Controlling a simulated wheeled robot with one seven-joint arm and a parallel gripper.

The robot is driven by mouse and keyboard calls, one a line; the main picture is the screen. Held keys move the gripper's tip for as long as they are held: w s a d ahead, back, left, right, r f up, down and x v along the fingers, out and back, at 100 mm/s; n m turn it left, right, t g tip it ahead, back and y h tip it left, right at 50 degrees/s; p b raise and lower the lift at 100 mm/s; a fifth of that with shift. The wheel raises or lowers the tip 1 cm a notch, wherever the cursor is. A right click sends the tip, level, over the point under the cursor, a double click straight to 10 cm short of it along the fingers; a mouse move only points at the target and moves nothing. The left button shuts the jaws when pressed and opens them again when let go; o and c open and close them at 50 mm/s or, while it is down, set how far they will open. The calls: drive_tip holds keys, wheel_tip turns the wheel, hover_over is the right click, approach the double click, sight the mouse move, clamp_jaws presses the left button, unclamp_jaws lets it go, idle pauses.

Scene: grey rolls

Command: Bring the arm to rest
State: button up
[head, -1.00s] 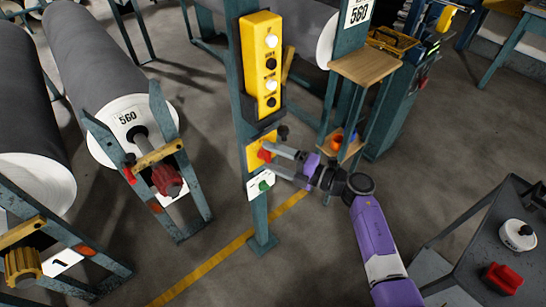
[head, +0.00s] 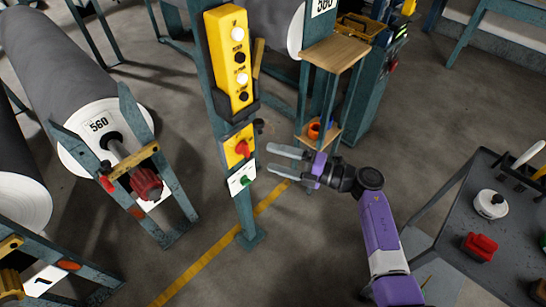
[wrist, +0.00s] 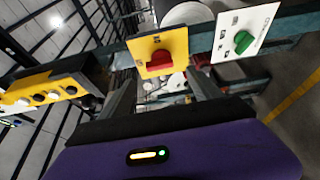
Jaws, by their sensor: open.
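My gripper (head: 271,159) is open and empty in the head view, in front and to the right of the teal post. Its two grey fingers point left toward the post, with a gap to the red rotary switch (head: 243,148) on its yellow plate. The red switch also shows in the wrist view (wrist: 159,61), ahead of my fingers. Below it on the post is a green switch (head: 245,181) on a white plate, seen at the right in the wrist view (wrist: 243,41). My purple arm reaches in from the lower right.
A yellow button box (head: 232,58) is mounted higher on the post. A wooden-topped stand (head: 334,53) is behind my gripper. A dark cart (head: 445,225) with a red item (head: 480,246) is at right. Large grey rolls (head: 55,75) fill the left. Floor between post and cart is clear.

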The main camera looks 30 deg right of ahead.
idle(0.3)
drive_tip(key=s+a+r+m+t+h, duration=0.25)
drive_tip(key=s+a+m, duration=0.2)
drive_tip(key=s, duration=0.25)
drive_tip(key=s+a+r+m+t+h, duration=0.2)
drive_tip(key=s+a+m+t, duration=0.2)
drive_tip(key=s+m, duration=0.25)
drive_tip(key=s+d+r+m+g+h, duration=0.1)
drive_tip(key=s+m+h, duration=0.1)
drive_tip(key=s+m, duration=0.3)
drive_tip(key=s+d+r+m+g+h, duration=0.1)
drive_tip(key=s+m, duration=0.4)
drive_tip(key=s, duration=0.6)
drive_tip(key=s+d+r+m+g+h, duration=0.1)
drive_tip(key=s+r+m+g+h, duration=0.2)
drive_tip(key=s, duration=0.5)
drive_tip(key=shift+s+d+m+h, duration=0.3)
drive_tip(key=shift+m+h, duration=0.25)
drive_tip(key=shift+m, duration=0.55)
